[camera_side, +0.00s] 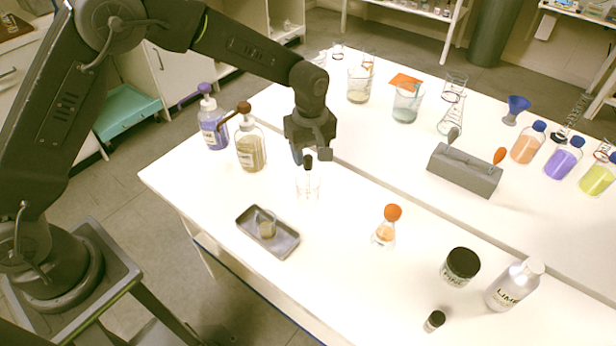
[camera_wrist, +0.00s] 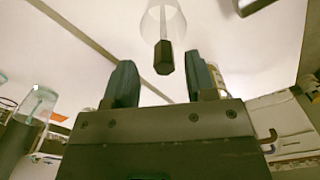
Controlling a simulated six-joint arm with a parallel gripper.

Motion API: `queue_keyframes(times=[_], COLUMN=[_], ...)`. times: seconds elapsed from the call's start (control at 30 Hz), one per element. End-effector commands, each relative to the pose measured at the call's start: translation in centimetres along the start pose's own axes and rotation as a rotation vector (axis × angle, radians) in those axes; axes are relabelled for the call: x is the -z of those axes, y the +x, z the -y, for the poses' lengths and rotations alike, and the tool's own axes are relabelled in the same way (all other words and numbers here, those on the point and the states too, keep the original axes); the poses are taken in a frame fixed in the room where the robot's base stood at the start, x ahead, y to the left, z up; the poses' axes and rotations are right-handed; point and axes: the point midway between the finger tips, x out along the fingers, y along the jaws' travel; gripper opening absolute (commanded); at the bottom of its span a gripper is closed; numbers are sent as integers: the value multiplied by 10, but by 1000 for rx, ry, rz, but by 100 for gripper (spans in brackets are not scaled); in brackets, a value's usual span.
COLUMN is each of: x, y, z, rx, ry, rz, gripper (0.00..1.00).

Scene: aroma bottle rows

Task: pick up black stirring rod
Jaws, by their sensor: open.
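The black stirring rod (camera_side: 308,162) has a dark handle at the top of a thin pale shaft and stands in a clear glass beaker (camera_side: 314,190) near the middle of the table. My gripper (camera_side: 312,152) is right above it, pointing down, with its jaws open. In the wrist view the rod's black faceted handle (camera_wrist: 163,58) shows between the two fingertips of my gripper (camera_wrist: 162,78), with space on both sides. The clear glass (camera_wrist: 162,18) shows around the shaft.
A dark tray (camera_side: 290,245) with a small glass lies in front. Two pump bottles (camera_side: 250,150) stand to the left. An orange-stoppered flask (camera_side: 385,233) stands to the right. A grey block (camera_side: 463,172) holds grey-topped and orange-topped tools. Table between tray and flask is clear.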

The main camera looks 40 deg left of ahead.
Motion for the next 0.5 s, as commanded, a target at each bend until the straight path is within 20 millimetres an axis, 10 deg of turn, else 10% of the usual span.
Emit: queue_keyframes(times=[0.5], x=[0], y=[39], z=[4], rx=[0], ry=[0], rz=[0], gripper=[50])
